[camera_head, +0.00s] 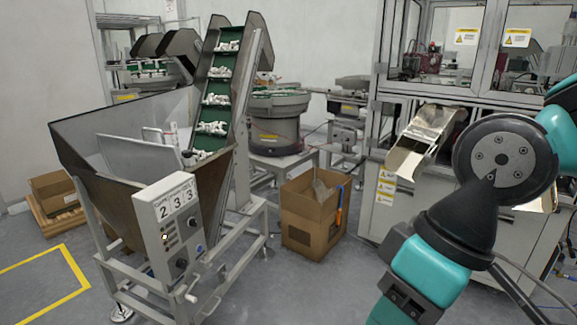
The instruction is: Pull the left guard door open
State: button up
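The guarded machine stands at the upper right, with clear panels in grey metal frames. The left guard door (448,58) appears to be the clear front panel with a yellow warning label near its top. It looks closed, but its handle and edges are too small to make out. A second clear panel (541,55) with a similar label is to its right, cut by the picture edge. My teal and black arm stands in front of the machine at the right, below the panels. My gripper cannot be made out in this view.
A metal chute (424,138) sticks out of the machine below the left panel. A cardboard box (312,222) stands on the floor left of the machine. A large hopper (105,185) with an inclined conveyor (217,90) fills the left. Grey floor is open between box and arm.

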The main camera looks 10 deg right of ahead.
aim_at(464, 36)
jog(key=u, duration=0.1)
jog(key=i, duration=1.95)
jog(key=z, duration=0.4)
jog(key=i, duration=1)
jog(key=z, duration=1.6)
jog(key=i, duration=0.95)
jog(key=z, duration=0.75)
